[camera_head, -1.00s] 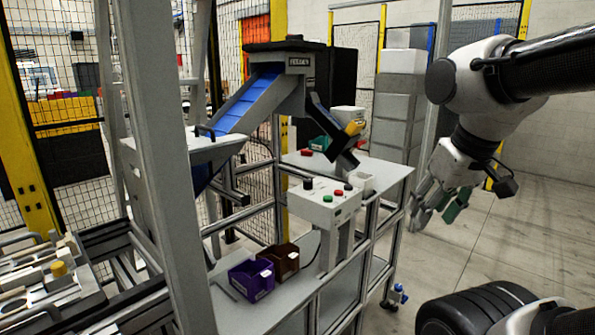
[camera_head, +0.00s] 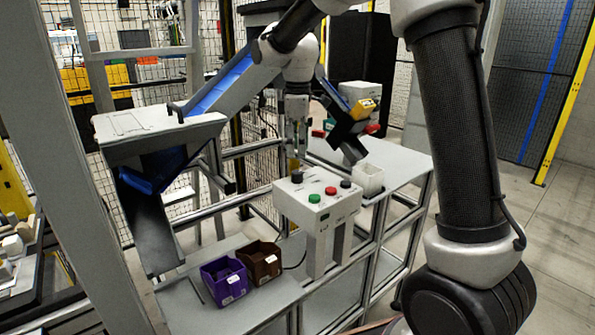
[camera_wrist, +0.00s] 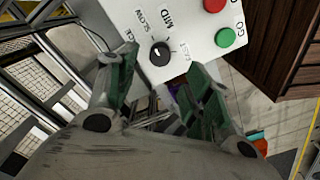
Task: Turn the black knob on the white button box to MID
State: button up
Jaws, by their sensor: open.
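The white button box (camera_head: 318,212) stands on a stand on the workbench. Its black knob (camera_head: 297,178) is at the box's left end, beside the green button (camera_head: 314,198). In the wrist view the knob (camera_wrist: 160,54) shows a short white pointer mark, with SLOW and MID printed near it and another label partly readable. I cannot tell for sure which label the pointer faces. My gripper (camera_head: 297,148) points down above the knob, apart from it. In the wrist view my gripper (camera_wrist: 155,72) is open, its green-padded fingers either side of the knob's lower side, holding nothing.
A red button (camera_head: 331,190) and a second black control (camera_head: 345,184) sit right of the green button. A purple bin (camera_head: 224,282) and brown bin (camera_head: 261,262) are on the lower shelf. A blue chute (camera_head: 215,90) and a yellow-topped device (camera_head: 362,108) stand close to my arm.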

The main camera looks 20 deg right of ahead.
aim_at(297, 171)
notch_tip(297, 171, down, 8)
jog(key=shift+a+r, duration=0.1)
jog(key=shift+r, duration=0.05)
dwell(0.3)
jog(key=c, duration=1)
